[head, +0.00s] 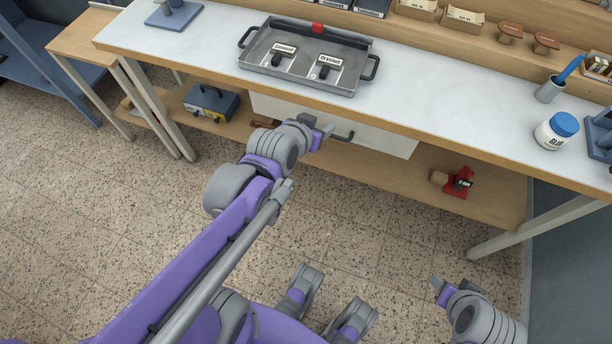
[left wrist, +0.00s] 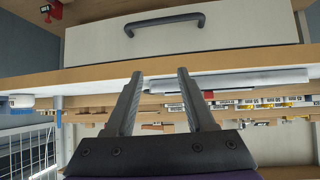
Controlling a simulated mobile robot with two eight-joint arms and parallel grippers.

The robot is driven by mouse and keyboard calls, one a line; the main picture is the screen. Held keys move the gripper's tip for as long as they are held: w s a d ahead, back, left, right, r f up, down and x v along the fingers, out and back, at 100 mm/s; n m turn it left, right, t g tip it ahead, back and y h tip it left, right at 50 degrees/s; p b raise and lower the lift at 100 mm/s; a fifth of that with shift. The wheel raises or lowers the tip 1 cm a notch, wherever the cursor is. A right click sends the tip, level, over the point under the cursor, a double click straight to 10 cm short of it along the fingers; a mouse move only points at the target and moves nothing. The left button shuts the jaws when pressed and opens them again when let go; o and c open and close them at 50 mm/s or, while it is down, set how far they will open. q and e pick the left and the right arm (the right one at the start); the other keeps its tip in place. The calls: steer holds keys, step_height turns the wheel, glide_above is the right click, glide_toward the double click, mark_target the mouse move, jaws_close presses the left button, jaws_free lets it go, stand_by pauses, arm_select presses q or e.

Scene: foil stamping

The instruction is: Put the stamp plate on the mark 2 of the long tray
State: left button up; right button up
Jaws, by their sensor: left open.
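The long grey tray (head: 260,65) lies on the white bench top with a red tab on its far rim. Two small dark blocks with white lettered labels, which look like stamp plates, sit on pale patches inside it, a left one (head: 284,47) and a right one (head: 329,62). The lettering and any mark numbers are too small to read. My left gripper (head: 322,135) is open and empty, in front of the bench and below its edge; its two spread fingers show in the left wrist view (left wrist: 160,100). My right gripper (head: 440,288) is low at the lower right, its opening unclear.
A drawer handle (head: 340,135) is close to my left gripper. A glue jar (head: 556,131) and a pen cup (head: 549,90) stand on the right. Wooden stamps (head: 510,30) and boxes line the back shelf.

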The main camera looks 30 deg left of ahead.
arm_select(q)
steer(key=s+d+f+g, duration=0.2)
steer(key=s+d+f, duration=0.1)
steer(key=s, duration=0.4)
steer(key=s+d+f+m+g+h, duration=0.1)
steer(key=s+d+f+g, duration=0.2)
steer(key=s, duration=0.4)
steer(key=shift+s+d+f+g, duration=0.15)
steer(key=shift+s+f+g, duration=0.15)
steer(key=shift+s+f, duration=0.15)
